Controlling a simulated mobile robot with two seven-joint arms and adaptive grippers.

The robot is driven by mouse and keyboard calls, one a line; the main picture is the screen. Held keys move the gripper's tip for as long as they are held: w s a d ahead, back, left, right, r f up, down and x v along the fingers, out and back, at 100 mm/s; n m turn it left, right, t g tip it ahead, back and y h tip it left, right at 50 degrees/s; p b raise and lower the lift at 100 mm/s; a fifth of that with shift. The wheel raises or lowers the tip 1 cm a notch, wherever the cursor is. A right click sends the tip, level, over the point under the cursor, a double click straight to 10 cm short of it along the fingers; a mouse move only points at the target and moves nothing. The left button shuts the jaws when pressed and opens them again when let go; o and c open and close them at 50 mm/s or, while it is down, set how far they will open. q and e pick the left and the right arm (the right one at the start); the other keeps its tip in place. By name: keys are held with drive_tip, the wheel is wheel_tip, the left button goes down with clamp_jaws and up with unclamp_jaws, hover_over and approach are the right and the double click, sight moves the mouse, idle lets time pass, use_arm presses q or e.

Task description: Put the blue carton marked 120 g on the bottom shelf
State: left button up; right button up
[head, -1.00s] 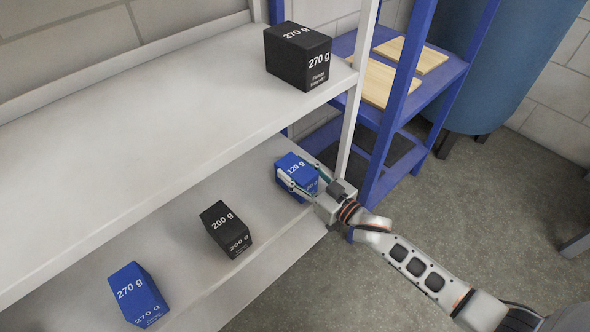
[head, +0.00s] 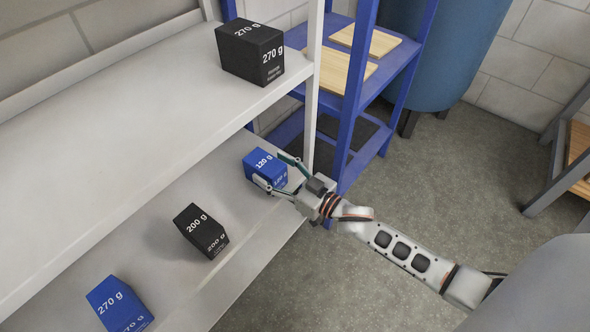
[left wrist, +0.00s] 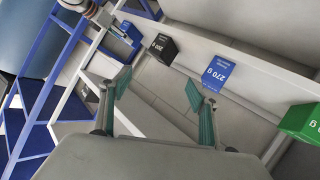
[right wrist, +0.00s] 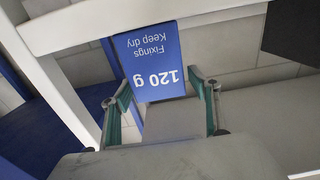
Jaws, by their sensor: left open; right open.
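The blue carton marked 120 g (head: 262,168) stands at the right end of the lower of two white shelf boards (head: 145,250) in the head view. My right gripper (head: 272,170) is open at it, with one finger at either side of its near part. In the right wrist view the carton (right wrist: 150,62) shows its upside-down label between and just beyond the open fingertips (right wrist: 163,90); I cannot tell if they touch it. My left gripper (left wrist: 156,88) is open and empty, in front of the shelving. Whether a board lies lower is hidden.
A black 200 g carton (head: 201,232) and a blue 270 g carton (head: 119,305) stand left along the same board. A black 270 g carton (head: 250,52) is on the upper board (head: 120,140). A green carton (left wrist: 301,122) shows in the left wrist view. A blue rack (head: 345,95) stands right.

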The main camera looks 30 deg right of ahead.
drive_tip(key=p+v, duration=0.1)
drive_tip(key=v, duration=0.6)
drive_tip(key=shift+s+d+r, duration=0.1)
drive_tip(key=shift+s+r, duration=0.05)
drive_tip(key=shift+r, duration=0.05)
use_arm(q)
drive_tip(key=shift+w+a+r+m, duration=0.1)
drive_tip(key=shift+w+a+m, duration=0.05)
drive_tip(key=shift+a+m, duration=0.45)
drive_tip(key=shift+w+a+r+m, duration=0.1)
drive_tip(key=shift+w+a+m, duration=0.05)
drive_tip(key=shift+a+m, duration=0.45)
use_arm(e)
drive_tip(key=shift+v, duration=0.75)
drive_tip(key=shift+f, duration=0.1)
